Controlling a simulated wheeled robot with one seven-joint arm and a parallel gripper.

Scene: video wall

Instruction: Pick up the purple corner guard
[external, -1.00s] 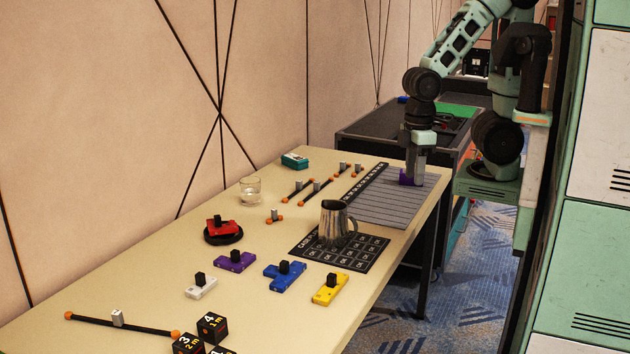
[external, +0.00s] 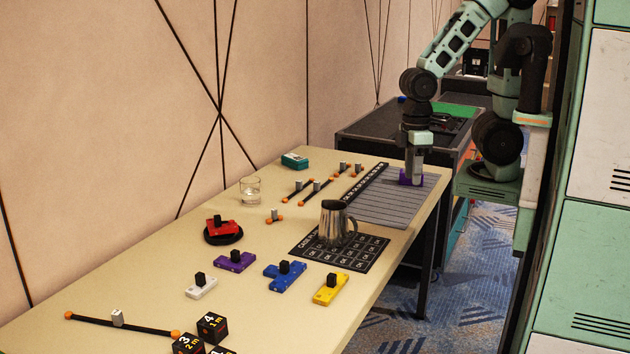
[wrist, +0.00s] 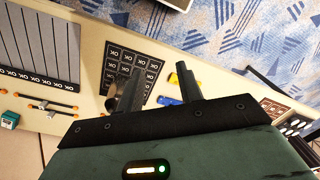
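Contact cannot be made out. In the wrist view, my gripper's two fingers (wrist: 158,68) stand apart with a clear gap and no purple between them. Another purple piece (external: 235,261) with a black knob lies nearer on the table, left of the blue piece (external: 285,277).
A metal pitcher (external: 334,224) stands on the black grid card (external: 370,250). A yellow piece (external: 330,289), a white piece (external: 201,288), a red piece on a black disc (external: 221,229) and a glass (external: 250,190) are spread on the table. A dark cart (external: 375,135) stands behind.

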